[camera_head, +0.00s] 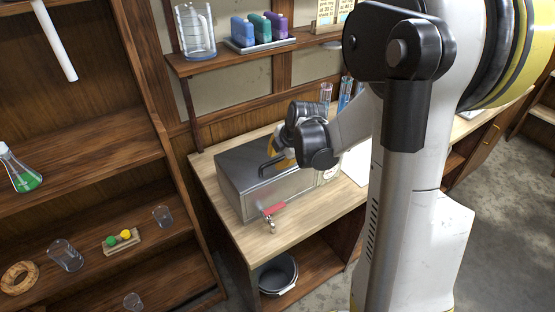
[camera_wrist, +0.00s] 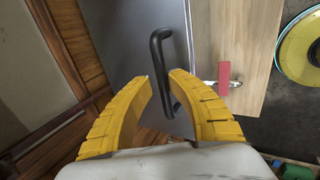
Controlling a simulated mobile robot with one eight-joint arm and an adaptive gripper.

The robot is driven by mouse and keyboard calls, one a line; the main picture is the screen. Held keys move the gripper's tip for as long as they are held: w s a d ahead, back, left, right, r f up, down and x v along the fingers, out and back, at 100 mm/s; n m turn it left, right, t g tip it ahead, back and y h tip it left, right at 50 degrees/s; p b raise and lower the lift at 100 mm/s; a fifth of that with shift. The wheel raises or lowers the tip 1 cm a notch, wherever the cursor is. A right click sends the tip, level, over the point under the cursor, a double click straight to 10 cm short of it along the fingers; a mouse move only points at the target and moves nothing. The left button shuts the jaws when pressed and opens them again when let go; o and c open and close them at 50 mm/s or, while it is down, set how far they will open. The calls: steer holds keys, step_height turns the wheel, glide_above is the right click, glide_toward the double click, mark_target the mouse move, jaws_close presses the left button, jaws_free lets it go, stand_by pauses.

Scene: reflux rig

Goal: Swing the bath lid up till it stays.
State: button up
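The bath (camera_head: 240,199) is a grey metal box on the wooden bench. Its flat lid (camera_head: 237,160) lies shut on top, with a black bar handle (camera_head: 265,171). My gripper (camera_head: 277,158) is above the lid at the handle, partly hidden by my own wrist. In the wrist view, my gripper (camera_wrist: 161,77) has its yellow fingers apart. The black handle (camera_wrist: 159,72) runs through the gap between the fingertips; whether they touch it I cannot tell.
A red-handled tap (camera_head: 273,210) sticks out from the bath's front. A shelf above holds a glass beaker (camera_head: 195,32) and a tray of coloured bottles (camera_head: 260,43). Test tubes (camera_head: 345,90) stand behind my arm. A bucket (camera_head: 277,273) sits under the bench.

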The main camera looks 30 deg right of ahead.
mark_target(269, 159)
steer(key=r+p, duration=0.1)
steer(key=r, duration=0.1)
steer(key=w+r+p, duration=0.1)
steer(key=r, duration=0.1)
steer(key=shift+w, duration=0.15)
steer(key=shift+w+r+p, duration=2.9)
steer(key=shift+w+r, duration=1.95)
steer(key=shift+w, duration=1.1)
steer(key=w, duration=1.1)
steer(key=shift+a+f+b, duration=0.35)
steer(key=shift+a+f, duration=0.1)
steer(key=shift+w, duration=0.1)
steer(key=o, duration=0.7)
steer(key=shift+o, duration=0.3)
steer(key=shift+f, duration=0.1)
